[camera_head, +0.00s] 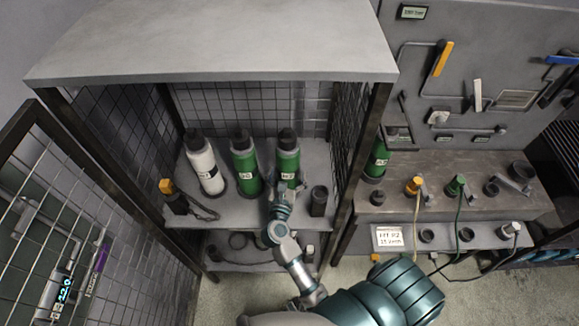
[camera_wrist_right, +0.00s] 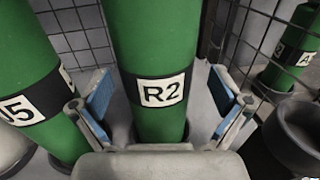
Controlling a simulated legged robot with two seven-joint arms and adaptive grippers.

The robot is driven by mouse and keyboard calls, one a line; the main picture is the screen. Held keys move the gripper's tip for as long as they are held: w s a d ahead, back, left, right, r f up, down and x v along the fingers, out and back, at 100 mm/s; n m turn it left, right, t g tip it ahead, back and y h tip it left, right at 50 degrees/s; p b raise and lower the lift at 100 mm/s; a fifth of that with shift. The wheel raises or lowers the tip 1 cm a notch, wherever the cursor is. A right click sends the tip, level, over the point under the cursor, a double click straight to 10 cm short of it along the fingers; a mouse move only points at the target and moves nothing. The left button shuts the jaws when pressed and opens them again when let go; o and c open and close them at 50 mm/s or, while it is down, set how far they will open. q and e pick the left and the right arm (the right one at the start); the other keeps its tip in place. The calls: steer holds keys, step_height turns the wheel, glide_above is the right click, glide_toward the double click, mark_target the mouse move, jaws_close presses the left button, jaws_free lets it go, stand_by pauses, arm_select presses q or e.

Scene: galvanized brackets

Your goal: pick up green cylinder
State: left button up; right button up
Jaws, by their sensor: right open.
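A green cylinder (camera_head: 289,165) with a dark top stands upright on the cage shelf. In the right wrist view the green cylinder (camera_wrist_right: 152,40) carries a black band with a white label reading R2. My right gripper (camera_head: 280,205) is in front of it, with its two blue-padded fingers (camera_wrist_right: 160,95) spread on either side and gaps visible. A second green cylinder (camera_head: 245,168) stands to its left, its label partly cut off in the wrist view (camera_wrist_right: 28,90). A third green cylinder (camera_head: 377,160) stands outside the cage on the right. My left gripper is not seen.
A white cylinder (camera_head: 204,165) stands left on the shelf (camera_head: 225,212). A dark cup (camera_head: 319,200) is close to the right of my gripper. Cage mesh (camera_head: 352,130) closes the right side; an open mesh door (camera_head: 85,210) is at left. A workbench (camera_head: 450,205) stands at right.

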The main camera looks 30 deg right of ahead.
steer(key=shift+w+d, duration=0.25)
steer(key=shift+w, duration=0.3)
steer(key=shift+w+d, duration=0.25)
steer(key=shift+w, duration=0.3)
steer(key=shift+c, duration=1.4)
steer(key=shift+d, duration=0.15)
steer(key=c, duration=1.2)
steer(key=shift+r, duration=0.2)
steer(key=shift+c, duration=1.4)
